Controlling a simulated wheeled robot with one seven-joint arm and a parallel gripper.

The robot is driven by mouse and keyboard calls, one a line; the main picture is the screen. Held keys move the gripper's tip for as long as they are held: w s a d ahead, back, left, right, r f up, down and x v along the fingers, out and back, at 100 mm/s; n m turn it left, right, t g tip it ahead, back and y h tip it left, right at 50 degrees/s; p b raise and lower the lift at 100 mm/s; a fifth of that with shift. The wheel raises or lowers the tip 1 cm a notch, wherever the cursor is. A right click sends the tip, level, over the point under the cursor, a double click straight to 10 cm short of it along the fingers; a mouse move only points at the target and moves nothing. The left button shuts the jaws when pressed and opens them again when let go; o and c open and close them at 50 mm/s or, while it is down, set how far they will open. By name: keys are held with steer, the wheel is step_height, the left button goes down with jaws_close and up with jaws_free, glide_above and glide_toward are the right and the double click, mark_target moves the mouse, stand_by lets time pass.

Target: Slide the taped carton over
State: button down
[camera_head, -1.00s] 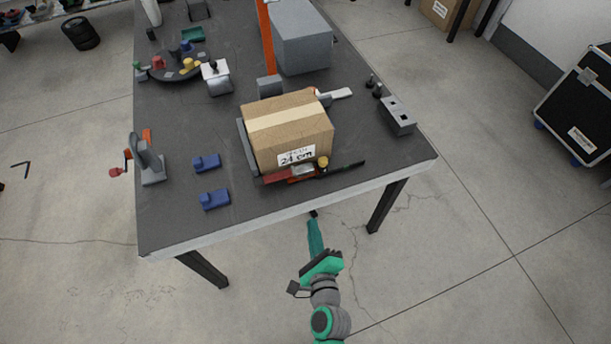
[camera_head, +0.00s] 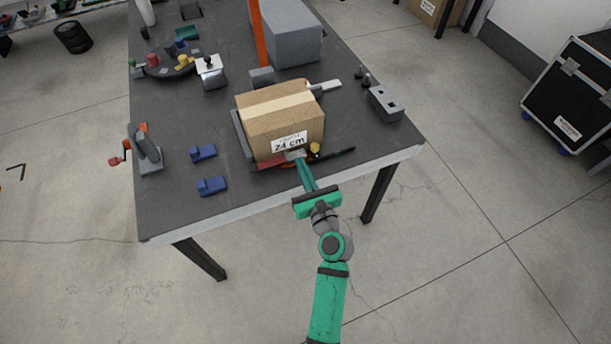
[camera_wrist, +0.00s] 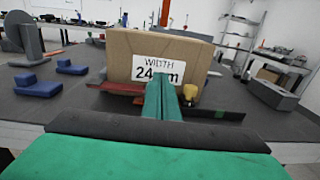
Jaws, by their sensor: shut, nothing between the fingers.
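The taped carton (camera_head: 284,119) is a brown box with a pale tape strip and a "24 cm" label, sitting near the front edge of the dark table. In the wrist view the carton (camera_wrist: 150,50) fills the upper middle, its label partly hidden by my fingers. My green gripper (camera_head: 299,162) is shut and empty, with its fingertips close in front of the carton's label face. In the wrist view my gripper's fingers (camera_wrist: 159,98) point at that face. I cannot tell whether they touch it.
A red clamp-like tool (camera_head: 270,163) lies along the carton's front. A grey bar (camera_head: 243,137) flanks its left side. Two blue blocks (camera_head: 211,186) are left, a grey block (camera_head: 385,104) right. A large grey box (camera_head: 290,35) and an orange post (camera_head: 258,32) stand behind.

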mark_target(289, 139)
steer(key=x, duration=0.7)
steer(key=shift+w+a, duration=0.1)
steer(key=shift+w, duration=0.3)
